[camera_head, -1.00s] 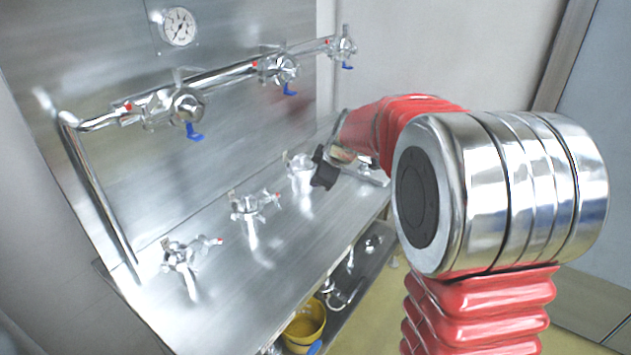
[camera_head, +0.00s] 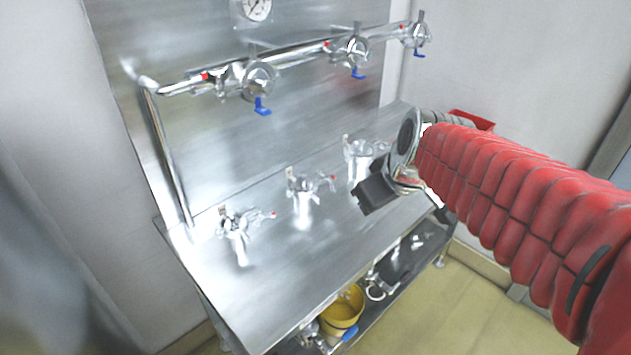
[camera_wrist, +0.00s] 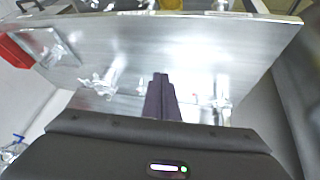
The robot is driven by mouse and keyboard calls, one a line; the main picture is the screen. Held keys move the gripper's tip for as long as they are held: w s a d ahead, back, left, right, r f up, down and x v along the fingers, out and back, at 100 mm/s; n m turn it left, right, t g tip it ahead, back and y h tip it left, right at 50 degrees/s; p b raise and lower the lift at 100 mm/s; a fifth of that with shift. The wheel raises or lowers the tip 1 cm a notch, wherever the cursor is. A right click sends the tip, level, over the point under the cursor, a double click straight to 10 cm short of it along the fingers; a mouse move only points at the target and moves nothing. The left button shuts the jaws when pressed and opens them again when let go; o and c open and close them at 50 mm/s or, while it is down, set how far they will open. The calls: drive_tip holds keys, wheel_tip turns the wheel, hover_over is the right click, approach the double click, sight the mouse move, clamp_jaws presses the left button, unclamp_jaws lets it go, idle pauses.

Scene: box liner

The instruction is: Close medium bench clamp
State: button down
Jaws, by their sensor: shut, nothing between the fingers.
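Three metal bench clamps stand in a row on the steel bench: a left one (camera_head: 238,225), a middle one (camera_head: 303,187) and a right one (camera_head: 362,152). Their handles have red tips, and I cannot tell which is the medium one by size. My gripper (camera_head: 364,200) is dark and shut, over the bench in front of the right clamp, with nothing held. In the wrist view, its fingers (camera_wrist: 160,97) are together over bare steel, with one clamp (camera_wrist: 222,100) to their right and another (camera_wrist: 100,82) to their left. It appears apart from the clamps.
A chrome pipe (camera_head: 300,55) with valves and blue handles runs along the back panel, below a gauge (camera_head: 254,8). A red box (camera_head: 470,120) stands beyond the bench's right end. The bench front is clear.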

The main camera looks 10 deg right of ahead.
drive_tip(key=s+f+m, duration=0.1)
drive_tip(key=s+m, duration=0.1)
drive_tip(key=s, duration=0.6)
drive_tip(key=s+f+m+h, duration=0.1)
drive_tip(key=s+m, duration=0.2)
drive_tip(key=s, duration=0.4)
drive_tip(key=shift+s+a+f+g, duration=0.25)
drive_tip(key=shift+s+f+g, duration=0.05)
drive_tip(key=shift+s+f, duration=0.1)
drive_tip(key=shift+a, duration=0.1)
